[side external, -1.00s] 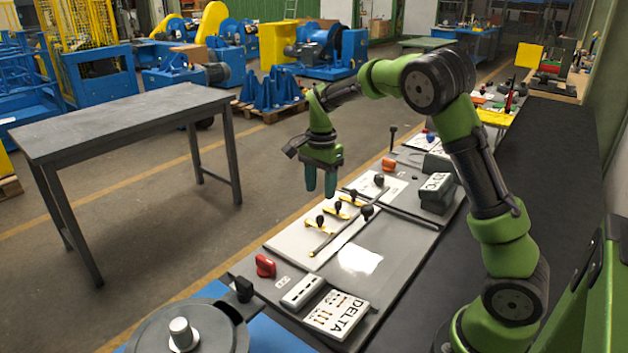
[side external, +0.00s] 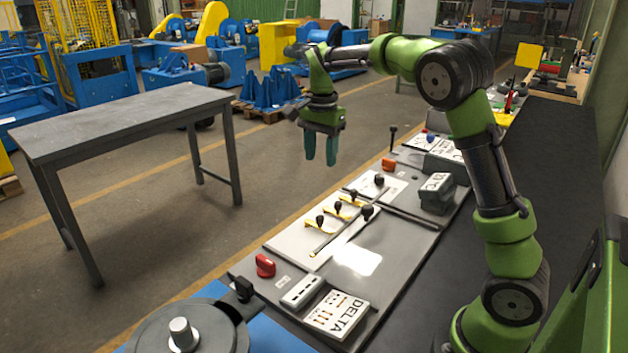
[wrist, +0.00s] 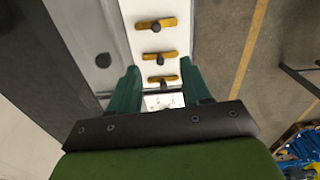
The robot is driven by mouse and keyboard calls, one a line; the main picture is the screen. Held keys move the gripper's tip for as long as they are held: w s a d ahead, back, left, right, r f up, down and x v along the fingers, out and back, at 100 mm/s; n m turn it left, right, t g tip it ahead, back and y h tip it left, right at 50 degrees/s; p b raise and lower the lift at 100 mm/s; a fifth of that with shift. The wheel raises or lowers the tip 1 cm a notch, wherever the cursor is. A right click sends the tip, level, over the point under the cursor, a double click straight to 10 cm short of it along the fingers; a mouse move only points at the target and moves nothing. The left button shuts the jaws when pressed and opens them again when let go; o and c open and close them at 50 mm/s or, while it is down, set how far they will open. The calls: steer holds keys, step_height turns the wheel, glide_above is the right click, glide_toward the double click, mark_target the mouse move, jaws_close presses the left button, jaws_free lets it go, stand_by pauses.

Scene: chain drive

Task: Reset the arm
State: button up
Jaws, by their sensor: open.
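My gripper (side external: 320,148) hangs above the far side of the grey work panel (side external: 398,262), fingers pointing down. Its two teal fingers are apart with nothing between them. It is well clear of the panel. In the wrist view the gripper (wrist: 160,88) also shows both fingers spread. Past the fingertips there, a white plate (wrist: 143,12) carries yellow pieces with dark knobs (wrist: 156,56). In the side view the same yellow pieces (side external: 352,200) stand in a row on the white plate.
A red knob (side external: 265,265), a white DELTA box (side external: 337,313) and a grey box (side external: 437,192) sit on the panel. A round grey disc (side external: 150,333) is at the front left. A dark table (side external: 130,115) stands across open floor.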

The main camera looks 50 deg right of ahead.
steer(key=s+a+r+n+t+y, duration=0.1)
steer(key=s+a+n+t, duration=0.2)
steer(key=s+a+n, duration=0.3)
steer(key=s+a+r+n+t+y, duration=0.1)
steer(key=s+a+n+t, duration=0.2)
steer(key=s+a+n, duration=0.4)
steer(key=s+a, duration=0.2)
steer(key=s, duration=0.5)
steer(key=shift+s+a+t, duration=0.15)
steer(key=shift+s+t, duration=0.2)
steer(key=shift+t, duration=0.05)
